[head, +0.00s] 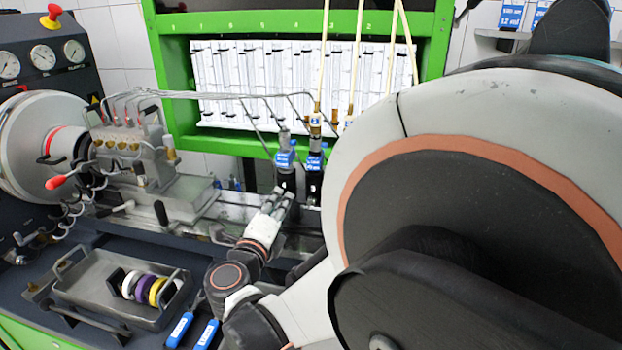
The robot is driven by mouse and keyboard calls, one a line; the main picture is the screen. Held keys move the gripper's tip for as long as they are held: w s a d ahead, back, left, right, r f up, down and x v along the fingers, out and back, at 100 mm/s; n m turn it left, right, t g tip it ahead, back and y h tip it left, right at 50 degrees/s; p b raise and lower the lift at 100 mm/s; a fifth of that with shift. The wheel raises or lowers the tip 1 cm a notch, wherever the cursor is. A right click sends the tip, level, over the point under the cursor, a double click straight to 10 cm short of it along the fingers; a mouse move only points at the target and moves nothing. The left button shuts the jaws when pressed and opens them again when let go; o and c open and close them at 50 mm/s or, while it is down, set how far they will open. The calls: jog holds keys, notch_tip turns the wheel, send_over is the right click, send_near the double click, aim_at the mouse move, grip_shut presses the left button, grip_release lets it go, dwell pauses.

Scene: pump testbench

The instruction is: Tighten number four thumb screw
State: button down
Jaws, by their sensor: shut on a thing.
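My gripper (284,194) is small in the head view, below the middle of the picture. It points up and away, with its fingertips at the left of two black holders (314,185). It is shut on a small part there, apparently a thumb screw. The fingers hide that part, and I cannot read its number. Two blue-labelled fittings, one at the left (285,160) and one at the right (315,161), stand upright on the holders. Thin metal pipes (215,95) run left from near them to the pump (135,155).
A green frame (240,22) with glass measuring tubes stands behind. A grey tray (85,290) holds white, purple and yellow rings at the lower left. Blue-handled tools (180,328) lie beside it. Wooden-coloured rods (357,70) rise near the fittings. My arm blocks the right side.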

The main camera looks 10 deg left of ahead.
jog(key=shift+f, duration=0.1)
jog(key=c, duration=1.5)
grip_release()
jog(key=shift+s, duration=0.15)
jog(key=s, duration=0.7)
jog(key=shift+s+a, duration=0.15)
jog(key=shift+a, duration=0.15)
